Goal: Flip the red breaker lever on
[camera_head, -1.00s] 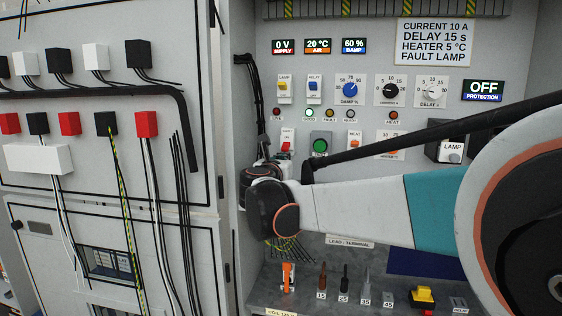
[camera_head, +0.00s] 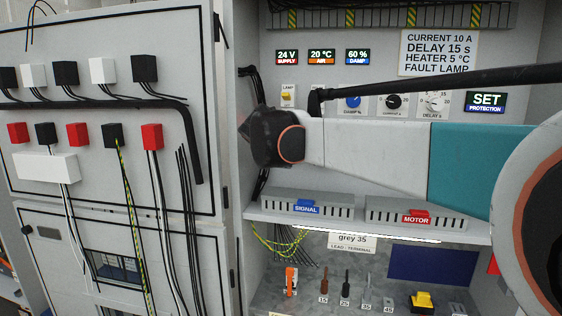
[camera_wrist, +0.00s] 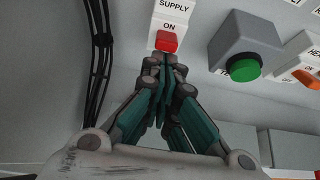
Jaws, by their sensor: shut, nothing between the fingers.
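The red breaker lever (camera_wrist: 166,41) shows in the wrist view on a white switch marked SUPPLY (camera_wrist: 172,10), right below the word ON. My gripper (camera_wrist: 163,64) is shut and empty, its fingertips just below the lever; whether they touch it I cannot tell. In the head view my arm hides the lever and my gripper. The supply display (camera_head: 287,56) reads 24 V, and the protection display (camera_head: 486,102) reads SET.
A green button (camera_wrist: 246,68) on a grey box and an orange heater switch (camera_wrist: 308,76) stick out to the right of the lever. Black cables (camera_wrist: 100,50) run down on the left. Terminal strips marked SIGNAL (camera_head: 306,208) and MOTOR (camera_head: 416,218) sit on the shelf below.

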